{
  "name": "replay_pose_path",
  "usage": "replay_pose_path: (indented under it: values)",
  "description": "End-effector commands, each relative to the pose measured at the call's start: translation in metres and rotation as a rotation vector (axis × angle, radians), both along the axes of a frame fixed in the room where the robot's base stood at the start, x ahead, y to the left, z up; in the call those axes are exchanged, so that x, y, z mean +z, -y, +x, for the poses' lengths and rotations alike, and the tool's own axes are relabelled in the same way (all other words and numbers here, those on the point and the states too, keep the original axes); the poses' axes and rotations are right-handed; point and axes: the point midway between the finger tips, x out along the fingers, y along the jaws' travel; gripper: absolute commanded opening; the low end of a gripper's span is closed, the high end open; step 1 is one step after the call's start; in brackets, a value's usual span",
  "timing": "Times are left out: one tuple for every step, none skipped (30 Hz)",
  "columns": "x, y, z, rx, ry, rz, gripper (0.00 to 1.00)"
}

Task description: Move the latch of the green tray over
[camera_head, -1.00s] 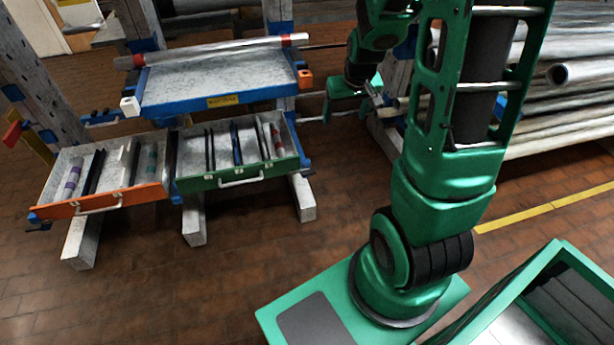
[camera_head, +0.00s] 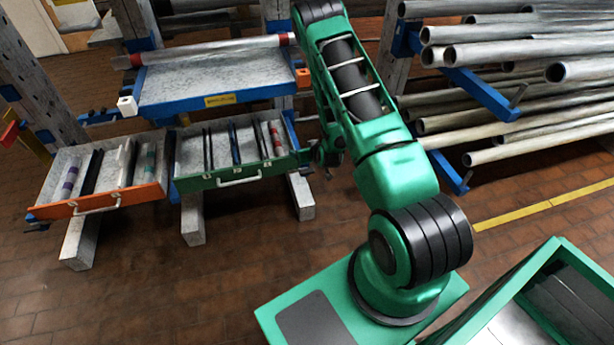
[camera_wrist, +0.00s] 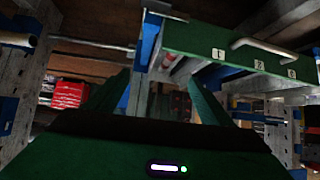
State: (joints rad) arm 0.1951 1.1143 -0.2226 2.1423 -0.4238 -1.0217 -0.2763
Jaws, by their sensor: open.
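The green tray (camera_head: 204,184) stands pulled out at the right of the rack, with dividers and rods inside. My gripper (camera_head: 328,158) is just right of the tray's right end, small and partly hidden by my arm. In the wrist view my gripper (camera_wrist: 153,88) is open with nothing between its two green fingers. The tray's green front (camera_wrist: 190,37) lies above and to the right there, with numbered labels and a pale handle (camera_wrist: 262,46). A small grey metal piece by a blue bracket at the tray's end may be the latch; I cannot tell its position.
The orange tray (camera_head: 68,208) is left of the green one. A blue-edged shelf (camera_head: 185,90) with a tube (camera_head: 215,50) is above both. Long metal pipes (camera_head: 500,42) fill a rack on the right.

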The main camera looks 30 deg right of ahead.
Motion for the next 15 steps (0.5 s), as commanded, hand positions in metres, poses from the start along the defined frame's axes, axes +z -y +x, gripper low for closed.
replay_pose_path:
  values:
    - [-0.020,-0.002,-0.005,-0.005,0.016,-0.001,0.75]
    - [-0.029,-0.002,-0.008,-0.008,0.032,-0.005,0.75]
    - [-0.041,-0.003,-0.011,-0.014,0.053,-0.009,0.75]
    - [-0.050,-0.003,-0.014,-0.019,0.069,-0.012,0.75]
    - [-0.058,-0.004,-0.017,-0.024,0.084,-0.014,0.75]
    - [-0.069,-0.004,-0.022,-0.031,0.104,-0.018,0.75]
    - [-0.077,-0.004,-0.026,-0.036,0.120,-0.022,0.75]
    - [-0.084,-0.004,-0.031,-0.041,0.135,-0.025,0.75]
    - [-0.093,-0.004,-0.037,-0.050,0.153,-0.028,0.75]
    - [-0.099,-0.004,-0.042,-0.056,0.166,-0.031,0.75]
    - [-0.105,-0.004,-0.046,-0.062,0.179,-0.034,0.75]
    - [-0.111,-0.004,-0.053,-0.069,0.194,-0.038,0.75]
    - [-0.116,-0.003,-0.057,-0.075,0.203,-0.041,0.75]
    - [-0.119,-0.003,-0.061,-0.081,0.213,-0.044,0.75]
    - [-0.124,-0.002,-0.066,-0.088,0.223,-0.047,0.75]
